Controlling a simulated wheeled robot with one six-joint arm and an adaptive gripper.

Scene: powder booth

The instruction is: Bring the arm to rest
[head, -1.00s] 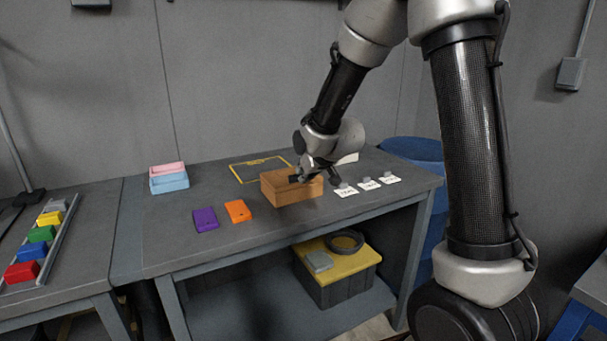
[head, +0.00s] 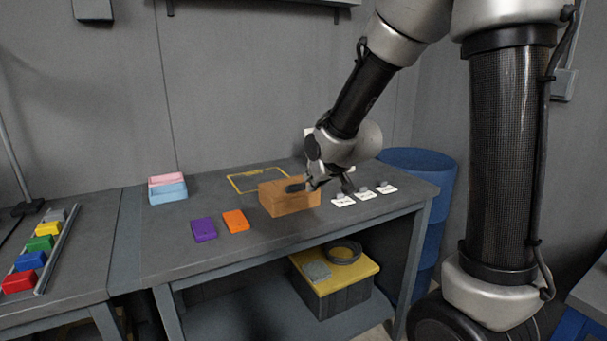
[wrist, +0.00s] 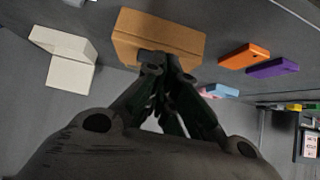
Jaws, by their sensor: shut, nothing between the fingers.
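My gripper (head: 304,186) is shut and empty, in front of or over the orange-brown wooden box (head: 282,199) on the grey workbench (head: 180,232). In the wrist view my gripper (wrist: 164,65) overlaps the near side of the wooden box (wrist: 170,35). I cannot tell whether the fingers touch the box. My arm reaches down from the upper right in the head view.
A purple block (head: 204,229) and an orange block (head: 236,221) lie left of the box. Stacked pink and blue trays (head: 168,194) stand behind. White tags (head: 364,194) lie at right. A blue barrel (head: 432,175) stands beyond the bench's right end.

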